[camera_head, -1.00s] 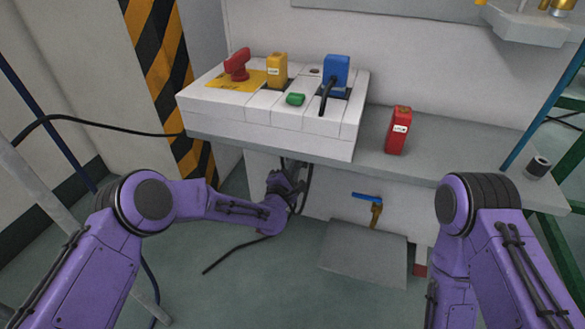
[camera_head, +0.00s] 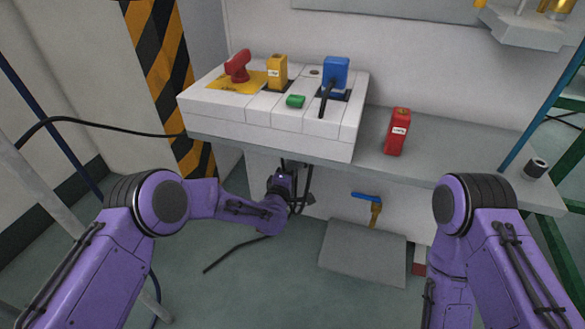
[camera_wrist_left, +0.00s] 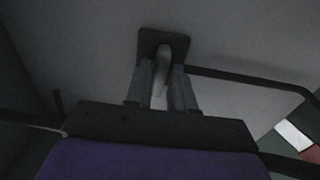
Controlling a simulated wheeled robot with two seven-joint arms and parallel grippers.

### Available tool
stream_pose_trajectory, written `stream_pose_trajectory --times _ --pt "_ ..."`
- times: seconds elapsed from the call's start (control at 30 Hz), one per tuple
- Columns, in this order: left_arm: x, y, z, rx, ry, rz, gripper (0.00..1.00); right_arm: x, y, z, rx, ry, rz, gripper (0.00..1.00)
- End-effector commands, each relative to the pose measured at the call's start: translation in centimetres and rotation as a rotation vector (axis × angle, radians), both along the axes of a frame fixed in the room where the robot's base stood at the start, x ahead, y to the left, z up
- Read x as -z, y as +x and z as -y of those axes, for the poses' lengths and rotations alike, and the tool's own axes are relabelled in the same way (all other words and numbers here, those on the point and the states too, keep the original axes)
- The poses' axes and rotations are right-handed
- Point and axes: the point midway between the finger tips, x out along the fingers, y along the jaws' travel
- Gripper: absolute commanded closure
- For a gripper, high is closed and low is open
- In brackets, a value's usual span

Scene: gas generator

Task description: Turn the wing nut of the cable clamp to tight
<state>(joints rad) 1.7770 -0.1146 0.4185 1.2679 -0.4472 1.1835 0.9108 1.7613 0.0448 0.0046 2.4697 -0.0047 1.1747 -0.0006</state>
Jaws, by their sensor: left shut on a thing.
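In the left wrist view a pale grey, rounded piece, by its place the wing nut (camera_wrist_left: 161,72), stands out from a dark square plate (camera_wrist_left: 150,42), which looks like the cable clamp. The two fingers of my left gripper (camera_wrist_left: 163,85) are on either side of the wing nut and shut on it. In the head view my left gripper (camera_head: 287,172) is under the front edge of the bench, and its fingertips and the clamp are mostly hidden there. The nut's exact angle is hard to tell in the dim light. My right gripper is out of view.
A white panel box (camera_head: 270,125) with a red knob (camera_head: 237,65), yellow block (camera_head: 277,70) and blue plug (camera_head: 336,73) sits on the grey bench (camera_head: 440,150). A blue-handled valve (camera_head: 367,196) is right of my left gripper. A dark cable (camera_wrist_left: 250,80) runs right from the clamp.

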Motion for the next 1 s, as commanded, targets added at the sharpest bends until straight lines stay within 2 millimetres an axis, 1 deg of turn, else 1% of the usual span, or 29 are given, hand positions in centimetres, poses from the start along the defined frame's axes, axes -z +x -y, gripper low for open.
stream_pose_trajectory --times 0.33,0.37,0.4,0.67,0.77,0.87,1.0 --pt "0.2 -0.1 0.0 0.000 0.004 -0.002 1.00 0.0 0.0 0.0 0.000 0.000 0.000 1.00" --pt "0.2 -0.1 0.0 0.000 0.004 -0.003 0.74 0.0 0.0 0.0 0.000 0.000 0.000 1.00" --pt "0.2 -0.1 0.0 0.000 0.004 -0.003 0.61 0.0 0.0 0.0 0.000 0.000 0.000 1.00" --pt "0.1 -0.1 0.1 0.001 0.003 -0.001 0.60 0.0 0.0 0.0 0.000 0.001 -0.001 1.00" --pt "-0.1 -0.7 -0.1 0.003 0.003 -0.002 0.60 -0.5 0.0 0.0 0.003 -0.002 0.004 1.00" --pt "-0.4 -2.4 -0.6 0.003 0.003 -0.004 0.60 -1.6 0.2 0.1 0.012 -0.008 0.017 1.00" --pt "-0.4 -5.7 -1.8 0.003 0.003 -0.006 0.60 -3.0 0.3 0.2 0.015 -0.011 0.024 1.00"
